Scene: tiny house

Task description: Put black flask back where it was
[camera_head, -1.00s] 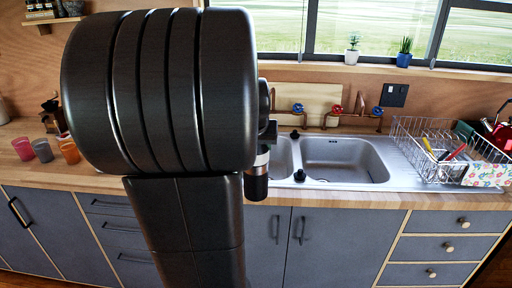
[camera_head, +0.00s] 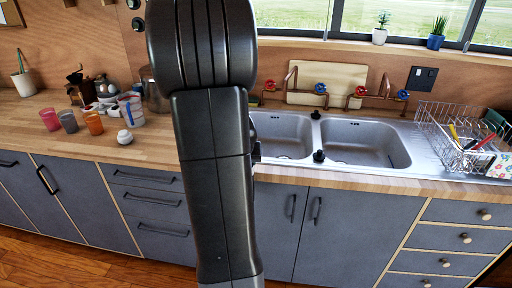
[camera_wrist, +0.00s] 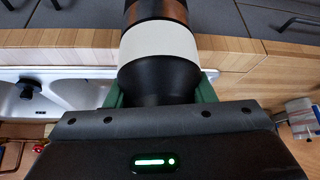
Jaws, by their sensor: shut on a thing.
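The black flask (camera_wrist: 160,80) shows in the wrist view, with a white band and a copper-brown band around its body. My gripper (camera_wrist: 161,92) is shut on it, with a green finger on either side. The wooden counter edge and the grey cabinet fronts lie beyond the flask in that view, with the sink to the left. In the head view my arm hides the gripper and most or all of the flask.
The double sink (camera_head: 365,143) is right of my arm, with a dish rack (camera_head: 462,140) beyond it. Left on the wooden counter (camera_head: 150,145) stand coloured cups (camera_head: 68,121), a clear blue-rimmed jug (camera_head: 131,110) and a small white object (camera_head: 125,137). Bare counter lies in front of these.

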